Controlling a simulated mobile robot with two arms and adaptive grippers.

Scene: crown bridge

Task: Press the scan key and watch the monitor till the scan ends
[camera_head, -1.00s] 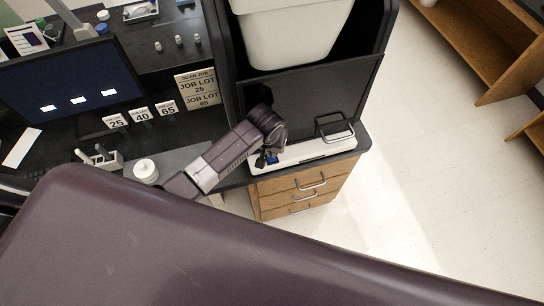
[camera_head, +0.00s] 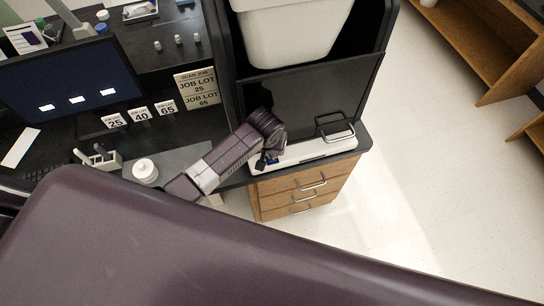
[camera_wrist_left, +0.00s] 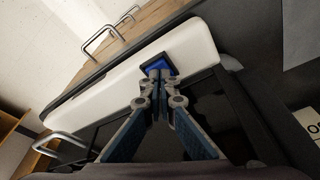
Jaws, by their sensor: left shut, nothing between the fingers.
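The scanner has a white base (camera_head: 318,149) and a dark upright panel or lid (camera_head: 318,98) with a wire handle. A blue key (camera_wrist_left: 157,64) in a black surround sits on the white front; in the head view it is mostly hidden by my gripper. My left gripper (camera_head: 268,159) is shut and empty, its tips right at the key; it also shows in the left wrist view (camera_wrist_left: 160,97). I cannot tell whether the tips touch or press the key. The monitor (camera_head: 72,82) is dark blue with three small white patches. My right gripper is not in view.
A sign reading "SCAN JOB, JOB LOT 25, JOB LOT 65" (camera_head: 196,88) stands beside small cards 25, 40 and 65 (camera_head: 140,111). A white round jar (camera_head: 145,170) is on the bench. Wooden drawers (camera_head: 305,188) are below.

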